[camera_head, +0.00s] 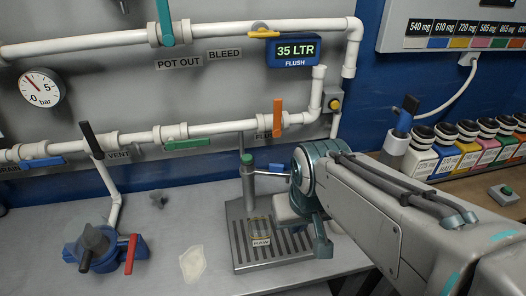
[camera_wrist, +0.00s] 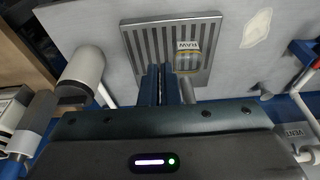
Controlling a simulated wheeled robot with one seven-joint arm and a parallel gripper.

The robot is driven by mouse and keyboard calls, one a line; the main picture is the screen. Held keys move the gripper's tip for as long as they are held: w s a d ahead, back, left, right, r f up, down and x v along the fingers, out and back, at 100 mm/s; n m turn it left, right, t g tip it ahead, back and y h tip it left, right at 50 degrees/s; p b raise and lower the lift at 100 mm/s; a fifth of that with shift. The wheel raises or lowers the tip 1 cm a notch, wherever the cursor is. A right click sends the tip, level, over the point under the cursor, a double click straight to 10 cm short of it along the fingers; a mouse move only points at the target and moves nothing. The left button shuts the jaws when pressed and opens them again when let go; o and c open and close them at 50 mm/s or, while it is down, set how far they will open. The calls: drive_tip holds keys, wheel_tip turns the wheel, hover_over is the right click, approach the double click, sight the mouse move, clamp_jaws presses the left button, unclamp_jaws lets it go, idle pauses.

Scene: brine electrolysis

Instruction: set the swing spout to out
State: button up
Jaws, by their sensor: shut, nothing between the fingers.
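In the head view the swing spout (camera_head: 265,174) is a thin grey tube. It stands on a post with a green top at the back of the drip tray (camera_head: 238,254), and its level arm points right over the back of the tray. Its right end is hidden or close to my wrist. In the wrist view my gripper (camera_wrist: 160,71) is shut and empty, with its dark blue fingers side by side in front of the tray. A grey rod (camera_wrist: 187,91), perhaps the spout, shows close beside the fingers; I cannot tell whether they touch.
A clear jar labelled RAW (camera_head: 260,230) stands on the tray. White pipes with coloured valve handles run along the wall behind. A blue valve piece (camera_head: 101,247) and a pale patch (camera_head: 192,263) lie to the left. Several coloured bottles (camera_head: 447,145) stand at the right.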

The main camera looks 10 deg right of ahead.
drive_tip(key=o, duration=0.5)
drive_tip(key=shift+w+r, duration=0.1)
drive_tip(key=shift+r, duration=0.05)
drive_tip(key=o, duration=0.6)
drive_tip(key=w+r+m+p, duration=0.1)
drive_tip(key=w+r, duration=0.3)
drive_tip(key=w, duration=0.1)
drive_tip(key=shift+w+r+g, duration=0.2)
drive_tip(key=shift+r+g, duration=0.15)
drive_tip(key=shift+g, duration=0.05)
wheel_tip(320, 180, up, 7)
drive_tip(key=m+g+p, duration=0.2)
drive_tip(key=m, duration=0.1)
hover_over(276, 164)
wheel_tip(276, 164, down, 13)
drive_tip(key=shift+s+f+p, duration=0.1)
drive_tip(key=shift+f+p, duration=0.1)
drive_tip(key=shift+p, duration=0.15)
